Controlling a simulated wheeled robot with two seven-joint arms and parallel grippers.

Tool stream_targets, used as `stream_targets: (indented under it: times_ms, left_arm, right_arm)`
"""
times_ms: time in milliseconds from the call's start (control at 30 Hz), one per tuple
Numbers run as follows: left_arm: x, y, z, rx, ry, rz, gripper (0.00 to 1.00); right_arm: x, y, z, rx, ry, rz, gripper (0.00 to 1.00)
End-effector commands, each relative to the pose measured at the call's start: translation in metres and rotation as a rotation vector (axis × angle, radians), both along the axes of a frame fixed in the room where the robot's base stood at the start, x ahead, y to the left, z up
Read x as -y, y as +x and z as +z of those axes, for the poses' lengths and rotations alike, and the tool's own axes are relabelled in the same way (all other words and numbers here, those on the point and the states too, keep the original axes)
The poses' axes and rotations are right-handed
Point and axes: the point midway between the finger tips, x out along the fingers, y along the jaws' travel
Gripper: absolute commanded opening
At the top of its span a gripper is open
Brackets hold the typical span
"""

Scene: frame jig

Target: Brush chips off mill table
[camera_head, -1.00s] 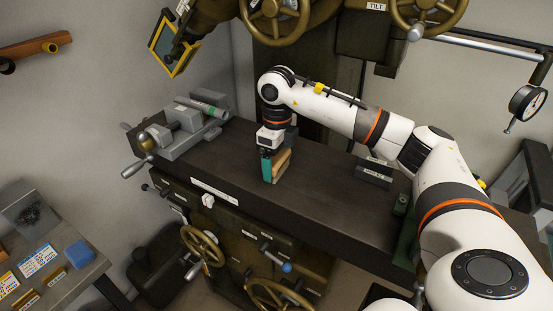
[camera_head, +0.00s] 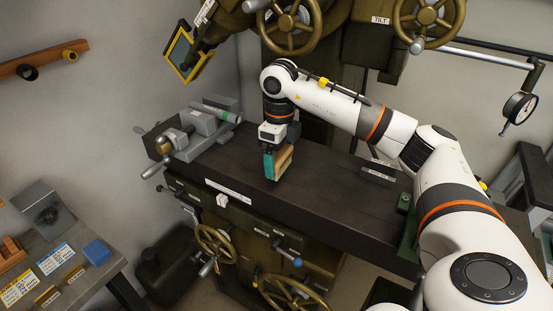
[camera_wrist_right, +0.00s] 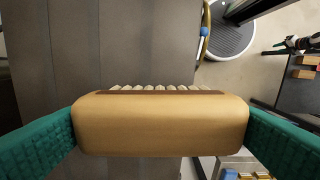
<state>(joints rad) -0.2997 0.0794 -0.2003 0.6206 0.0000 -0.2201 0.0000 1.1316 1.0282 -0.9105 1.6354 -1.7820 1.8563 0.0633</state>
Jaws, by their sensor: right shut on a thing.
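The mill table (camera_head: 310,207) is a long dark slab that runs from the vise at the left toward the lower right. My right gripper (camera_head: 270,176), with teal fingers, is over its left-middle part. It is shut on a wooden brush (camera_head: 284,161). In the right wrist view the brush (camera_wrist_right: 160,122) lies crosswise between the teal fingers, and a row of pale bristles shows along its far edge. The grey table (camera_wrist_right: 110,45) shows beyond it. I cannot tell whether the bristles touch the table. No chips can be made out on the table. My left gripper is not in view.
A grey vise (camera_head: 203,130) stands at the table's left end, and a dark labelled block (camera_head: 377,175) sits right of the gripper. Handwheels (camera_head: 216,243) stick out below the front edge. A side bench (camera_head: 62,262) with a blue block (camera_head: 96,252) is at lower left.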

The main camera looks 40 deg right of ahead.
Motion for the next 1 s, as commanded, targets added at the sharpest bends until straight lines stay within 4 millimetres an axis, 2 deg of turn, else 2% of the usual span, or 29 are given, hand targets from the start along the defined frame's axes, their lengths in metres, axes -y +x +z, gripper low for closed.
stream_targets:
  times_ms: [33, 300, 1000]
  left_arm:
    - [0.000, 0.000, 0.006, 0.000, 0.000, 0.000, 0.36]
    - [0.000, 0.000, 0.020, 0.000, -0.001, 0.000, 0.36]
    - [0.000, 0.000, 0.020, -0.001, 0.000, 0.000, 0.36]
  right_arm:
    - [0.001, -0.001, 0.008, 0.001, 0.000, 0.000, 0.65]
    - [0.005, -0.003, 0.030, 0.001, 0.000, -0.002, 0.65]
    - [0.006, -0.003, 0.031, 0.001, 0.000, -0.002, 0.65]
